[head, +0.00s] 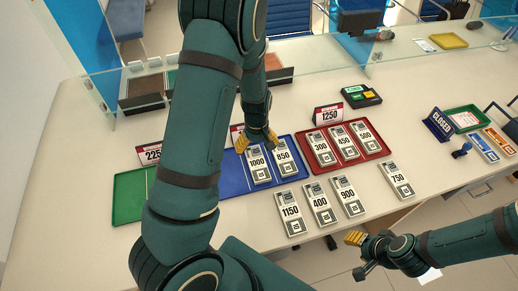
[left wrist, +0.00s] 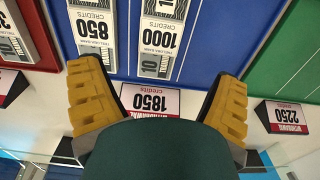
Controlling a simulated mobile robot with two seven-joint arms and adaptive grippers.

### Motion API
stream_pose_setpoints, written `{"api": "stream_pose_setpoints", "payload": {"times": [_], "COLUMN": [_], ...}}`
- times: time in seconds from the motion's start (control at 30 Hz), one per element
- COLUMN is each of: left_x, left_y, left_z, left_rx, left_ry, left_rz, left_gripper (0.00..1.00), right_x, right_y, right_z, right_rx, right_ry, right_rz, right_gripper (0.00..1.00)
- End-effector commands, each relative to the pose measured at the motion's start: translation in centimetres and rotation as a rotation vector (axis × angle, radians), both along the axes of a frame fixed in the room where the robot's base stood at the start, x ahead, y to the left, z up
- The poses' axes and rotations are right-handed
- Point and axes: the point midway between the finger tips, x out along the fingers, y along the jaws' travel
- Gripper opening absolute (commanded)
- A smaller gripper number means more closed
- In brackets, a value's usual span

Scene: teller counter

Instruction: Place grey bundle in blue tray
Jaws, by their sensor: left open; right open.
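The blue tray (head: 232,178) lies mid-counter and holds two pale grey banknote bundles, the 1000 bundle (head: 258,165) and the 850 bundle (head: 283,157). The bundles look alike, so I cannot single out one as grey. The 1150 bundle (head: 290,212), 400 bundle (head: 320,207), 900 bundle (head: 348,196) and 750 bundle (head: 396,180) lie on the bare counter in front. My left gripper (head: 258,141) is open over the blue tray's back edge; the left wrist view shows its fingers apart and empty (left wrist: 156,105). My right gripper (head: 357,255) is open and empty off the counter's front edge.
A red tray (head: 376,150) with 300, 450 and 500 bundles lies right of the blue tray. A green tray (head: 129,197) lies left, partly hidden by my left arm. Signs 2250 (head: 149,154) and 1250 (head: 328,115) stand behind. A glass screen (head: 300,55) runs beyond.

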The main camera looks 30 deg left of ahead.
Motion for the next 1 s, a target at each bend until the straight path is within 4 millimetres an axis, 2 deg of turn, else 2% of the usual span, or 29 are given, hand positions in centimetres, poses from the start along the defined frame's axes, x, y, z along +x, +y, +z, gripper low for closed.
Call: {"api": "stream_pose_setpoints", "payload": {"times": [0.03, 0.2, 0.3, 0.37, 0.47, 0.6, 0.7, 0.8, 0.9, 1.0], "left_x": [0.1, 0.3, 0.2, -0.1, -1.5, -4.7, -7.1, -8.7, -9.6, -9.8], "left_y": [0.2, 0.6, 0.5, -0.1, -3.0, -9.5, -14.0, -17.3, -19.2, -19.8], "left_z": [1.0, 2.2, 2.3, 1.7, -0.8, -4.3, -5.3, -5.3, -5.0, -4.8], "left_rx": [0.000, 0.000, -0.002, -0.009, -0.042, -0.124, -0.182, -0.226, -0.250, -0.256], "left_ry": [0.000, 0.000, 0.001, -0.001, -0.019, -0.091, -0.162, -0.231, -0.277, -0.297], "left_rz": [0.000, 0.000, -0.006, -0.030, -0.136, -0.362, -0.503, -0.603, -0.659, -0.680], "left_gripper": [0.90, 0.90, 0.90, 0.90, 0.90, 0.90, 0.90, 0.90, 0.90, 0.90], "right_x": [0.1, 0.0, 0.0, 0.0, 0.0, 0.0, 0.0, 0.0, 0.0, 0.0], "right_y": [0.0, -0.1, -0.1, -0.1, -0.1, -0.1, -0.1, -0.1, -0.1, -0.1], "right_z": [0.9, 2.0, 2.3, 2.3, 2.3, 2.2, 2.2, 2.3, 2.3, 2.3], "right_rx": [0.000, 0.004, 0.004, 0.005, 0.005, 0.005, 0.005, 0.005, 0.004, 0.004], "right_ry": [-0.002, -0.002, -0.002, -0.002, -0.001, -0.001, -0.001, -0.001, -0.001, -0.001], "right_rz": [-0.002, 0.000, 0.000, 0.000, 0.001, 0.001, 0.001, 0.001, 0.001, 0.001], "right_gripper": [0.47, 0.47, 0.47, 0.47, 0.47, 0.47, 0.47, 0.47, 0.47, 0.47]}}
